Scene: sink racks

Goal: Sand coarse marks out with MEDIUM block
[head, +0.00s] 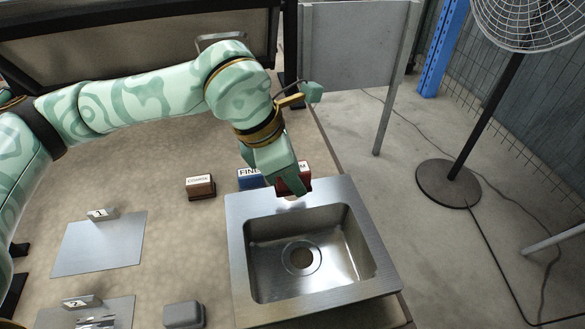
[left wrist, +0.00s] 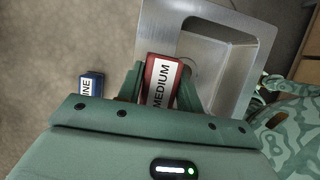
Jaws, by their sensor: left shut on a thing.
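My left gripper (head: 287,189) is shut on the red MEDIUM block (head: 304,184), just behind the sink's back rim. In the left wrist view the MEDIUM block (left wrist: 160,84) sits between the green fingers, label facing the camera. Whether it is clear of the table I cannot tell. The blue FINE block (head: 250,178) stands just left of it, and the brown COARSE block (head: 200,187) farther left. Metal plate 1 (head: 98,248) lies at left, with no clear marks. Metal plate 2 (head: 60,317), at the bottom edge, shows a streaked patch. My right gripper is not in view.
The steel sink (head: 240,233) has an empty basin. A grey rounded block (head: 183,313) sits left of it. Number tags 1 (head: 102,213) and 2 (head: 82,302) stand at the plates' back edges. The table between COARSE and plate 1 is clear.

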